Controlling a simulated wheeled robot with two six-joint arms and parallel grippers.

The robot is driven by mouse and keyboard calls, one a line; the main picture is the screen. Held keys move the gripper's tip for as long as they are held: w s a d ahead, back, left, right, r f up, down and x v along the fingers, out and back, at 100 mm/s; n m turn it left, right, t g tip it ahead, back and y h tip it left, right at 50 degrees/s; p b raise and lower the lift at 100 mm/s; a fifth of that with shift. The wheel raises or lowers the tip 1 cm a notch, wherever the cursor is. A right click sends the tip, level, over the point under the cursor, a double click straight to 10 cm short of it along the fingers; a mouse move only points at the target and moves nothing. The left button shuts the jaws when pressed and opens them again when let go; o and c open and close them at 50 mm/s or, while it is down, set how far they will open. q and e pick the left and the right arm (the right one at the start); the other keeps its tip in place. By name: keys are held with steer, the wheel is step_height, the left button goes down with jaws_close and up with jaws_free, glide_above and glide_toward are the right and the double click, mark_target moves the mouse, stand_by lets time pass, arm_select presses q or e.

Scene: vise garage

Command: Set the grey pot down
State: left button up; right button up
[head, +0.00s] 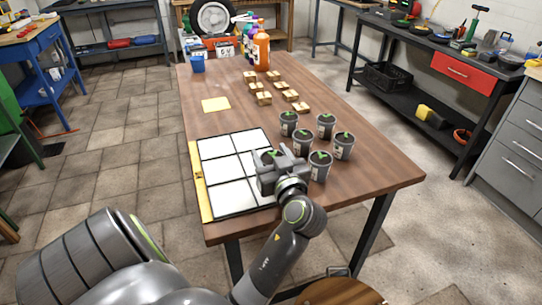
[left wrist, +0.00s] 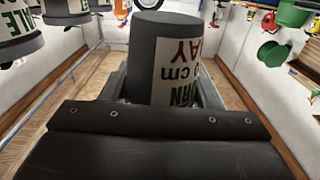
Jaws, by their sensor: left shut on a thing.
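My left gripper (head: 271,168) is shut on a grey pot (left wrist: 180,50), which fills the middle of the left wrist view with a white label reading CORN and MAY. In the head view the gripper hides most of this pot. It is at the right part of a dark-framed board of white squares (head: 219,147); I cannot tell whether it touches the board. Several similar grey pots with green seedlings stand right of the gripper, including one close by (head: 320,166) and one at the back (head: 288,124). My right gripper is not in view.
The wooden table (head: 375,177) also holds several small cardboard-coloured blocks (head: 264,98), a yellow sheet (head: 216,104), a blue cup (head: 197,64) and an orange bottle (head: 261,50). A yellow strip (head: 200,185) edges the board's left. The table's right front is clear.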

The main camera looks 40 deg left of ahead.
arm_select(q)
steer(key=shift+f, duration=0.2)
steer(key=shift+f+b, duration=0.2)
steer(key=shift+b, duration=0.1)
steer(key=shift+s+d+f+b, duration=0.1)
steer(key=shift+s+f+b, duration=0.05)
steer(key=shift+f+b, duration=0.25)
steer(key=o, duration=1)
steer(key=shift+o, duration=0.2)
steer(key=shift+r, duration=0.1)
